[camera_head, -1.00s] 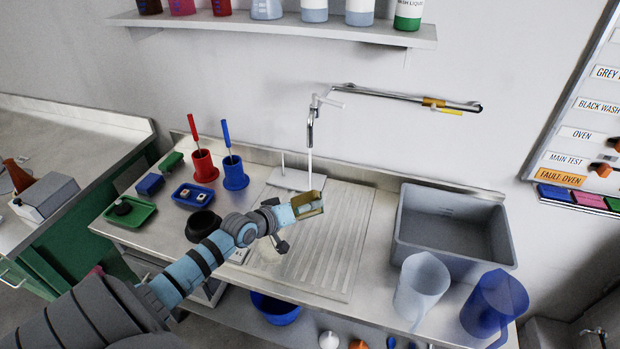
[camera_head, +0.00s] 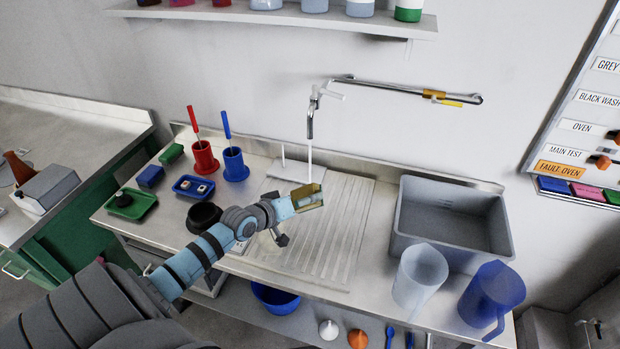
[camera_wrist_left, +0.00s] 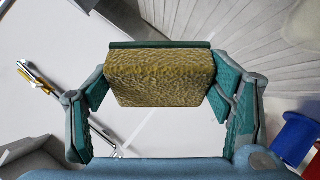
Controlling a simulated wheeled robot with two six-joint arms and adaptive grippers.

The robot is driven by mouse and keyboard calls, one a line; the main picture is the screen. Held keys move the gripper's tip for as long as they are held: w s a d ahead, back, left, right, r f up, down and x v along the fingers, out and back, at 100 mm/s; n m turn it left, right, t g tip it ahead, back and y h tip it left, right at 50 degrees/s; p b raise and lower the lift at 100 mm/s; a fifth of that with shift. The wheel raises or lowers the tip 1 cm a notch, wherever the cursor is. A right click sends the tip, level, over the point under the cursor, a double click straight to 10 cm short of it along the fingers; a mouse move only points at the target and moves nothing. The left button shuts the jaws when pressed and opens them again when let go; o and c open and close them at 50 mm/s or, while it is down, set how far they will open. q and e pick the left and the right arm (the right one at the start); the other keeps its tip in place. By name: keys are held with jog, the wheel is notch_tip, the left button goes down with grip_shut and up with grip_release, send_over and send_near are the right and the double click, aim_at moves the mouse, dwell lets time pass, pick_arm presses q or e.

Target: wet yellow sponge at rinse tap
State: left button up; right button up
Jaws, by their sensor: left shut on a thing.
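The yellow sponge (camera_wrist_left: 160,78) has a green layer along one edge. My left gripper (camera_head: 308,198) is shut on it, with a finger on each side in the left wrist view (camera_wrist_left: 160,95). The sponge also shows at the fingertips in the head view (camera_head: 317,205), partly hidden by the gripper. The rinse tap (camera_head: 312,115) stands behind the drainboard, and a thin white stream (camera_head: 309,160) runs down from its spout. The stream's lower end meets the sponge and gripper area in the head view; I cannot tell if it touches the sponge. My right gripper is not in view.
A ribbed drainboard (camera_head: 335,245) lies under the gripper, with a grey basin (camera_head: 412,235) to its right. A clear jug (camera_head: 418,278) and a blue jug (camera_head: 490,298) stand at the front right. Red (camera_head: 203,158) and blue (camera_head: 235,165) brush holders stand at left.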

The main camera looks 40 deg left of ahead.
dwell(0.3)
pick_arm(q)
jog(key=shift+s+d+r+p, duration=0.15)
jog(key=shift+r+p, duration=0.1)
jog(key=shift+p, duration=0.2)
jog(key=s+r+p, duration=0.1)
jog(key=s+d+r+p, duration=0.1)
jog(key=p, duration=0.1)
jog(key=s+d+r+p, duration=0.1)
jog(key=s, duration=0.1)
jog(key=shift+s+r+p, duration=0.1)
jog(key=shift+r+p, duration=0.2)
jog(key=shift+p, duration=0.1)
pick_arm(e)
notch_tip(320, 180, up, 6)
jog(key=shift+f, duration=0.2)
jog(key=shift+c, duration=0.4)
